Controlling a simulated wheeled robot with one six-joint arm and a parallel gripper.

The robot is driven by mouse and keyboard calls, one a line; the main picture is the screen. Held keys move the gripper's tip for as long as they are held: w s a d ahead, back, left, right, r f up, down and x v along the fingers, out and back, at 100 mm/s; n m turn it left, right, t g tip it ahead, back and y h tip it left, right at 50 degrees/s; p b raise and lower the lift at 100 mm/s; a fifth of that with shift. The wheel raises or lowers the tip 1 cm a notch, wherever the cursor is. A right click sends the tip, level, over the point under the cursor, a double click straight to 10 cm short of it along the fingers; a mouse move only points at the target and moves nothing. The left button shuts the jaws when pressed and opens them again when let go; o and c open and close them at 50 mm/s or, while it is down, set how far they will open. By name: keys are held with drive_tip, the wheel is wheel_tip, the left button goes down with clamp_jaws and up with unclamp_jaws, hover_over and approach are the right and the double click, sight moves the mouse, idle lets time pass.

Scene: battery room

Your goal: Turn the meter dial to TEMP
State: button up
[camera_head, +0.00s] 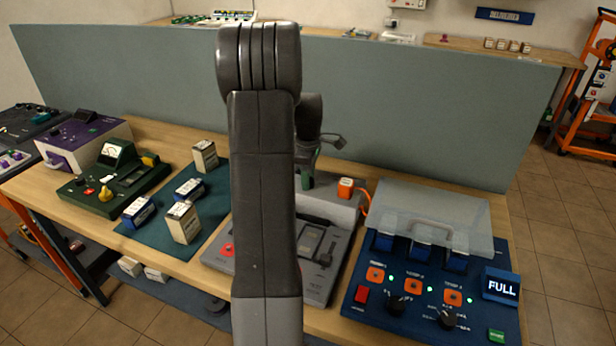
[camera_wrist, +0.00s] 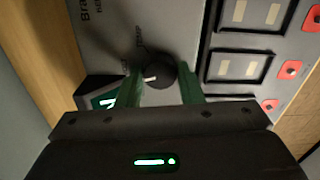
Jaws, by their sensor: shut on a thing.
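The meter dial (camera_wrist: 158,70) is a round black knob on a grey panel (camera_wrist: 175,20). Its white pointer mark faces left and slightly down in the wrist view. A label that seems to read TEMP is printed above and left of the knob; the pointer is not at it. Another small label beside the knob is too blurred to read. My gripper (camera_wrist: 161,82) has its green fingers on both sides of the knob, shut on it.
A small lit display (camera_wrist: 103,100) is left of the knob. Framed windows (camera_wrist: 238,67) and red buttons (camera_wrist: 290,70) lie to its right. In the head view, a blue FULL console (camera_head: 430,300) stands right, and a green mat (camera_head: 150,240) with several boxes lies left. A grey partition (camera_head: 420,110) stands behind.

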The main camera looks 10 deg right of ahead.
drive_tip(key=m, duration=1.4)
drive_tip(key=shift+r, duration=0.1)
idle(0.6)
drive_tip(key=o, duration=1)
drive_tip(key=shift+c, duration=0.2)
wheel_tip(320, 180, up, 14)
drive_tip(key=shift+b, duration=0.4)
drive_tip(key=shift+f, duration=0.2)
wheel_tip(320, 180, down, 14)
drive_tip(key=shift+r+p, duration=0.1)
drive_tip(key=shift+p, duration=0.4)
